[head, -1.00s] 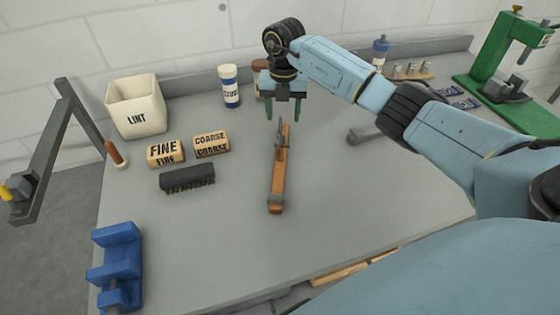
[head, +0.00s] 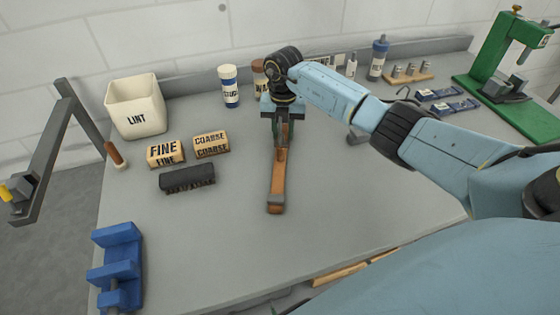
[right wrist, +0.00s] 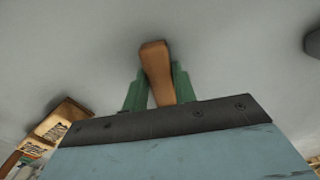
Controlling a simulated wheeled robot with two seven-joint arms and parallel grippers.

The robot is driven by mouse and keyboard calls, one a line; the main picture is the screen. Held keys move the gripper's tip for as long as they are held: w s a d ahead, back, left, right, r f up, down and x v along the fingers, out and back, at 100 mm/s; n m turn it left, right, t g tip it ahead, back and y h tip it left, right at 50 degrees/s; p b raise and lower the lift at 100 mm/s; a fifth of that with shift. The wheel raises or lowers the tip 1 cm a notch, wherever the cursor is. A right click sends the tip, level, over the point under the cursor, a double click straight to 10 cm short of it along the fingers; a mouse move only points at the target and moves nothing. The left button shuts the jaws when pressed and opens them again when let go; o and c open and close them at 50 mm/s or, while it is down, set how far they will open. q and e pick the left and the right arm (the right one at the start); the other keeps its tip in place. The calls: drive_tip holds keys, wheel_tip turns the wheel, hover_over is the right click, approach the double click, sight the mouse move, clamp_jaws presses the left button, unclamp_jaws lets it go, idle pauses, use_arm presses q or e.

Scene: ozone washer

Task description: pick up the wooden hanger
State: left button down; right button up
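The wooden hanger (head: 278,180) lies on the grey bench top, its long axis running from front to back, with a dark metal part at its near end. My right gripper (head: 283,130) is over its far end, pointing down. In the right wrist view, the two green fingers (right wrist: 160,88) stand on either side of the wood (right wrist: 157,68), very close to it. I cannot tell whether they press on it. The far end of the hanger is largely hidden by the gripper in the head view. My left gripper is not in view.
A dark brush (head: 187,178) and the FINE and COARSE blocks (head: 165,153) lie left of the hanger. A LINT bin (head: 136,108) and bottles (head: 229,88) stand behind. A blue fixture (head: 117,265) is at front left.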

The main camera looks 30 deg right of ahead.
clamp_jaws()
drive_tip(key=shift+r, duration=0.1)
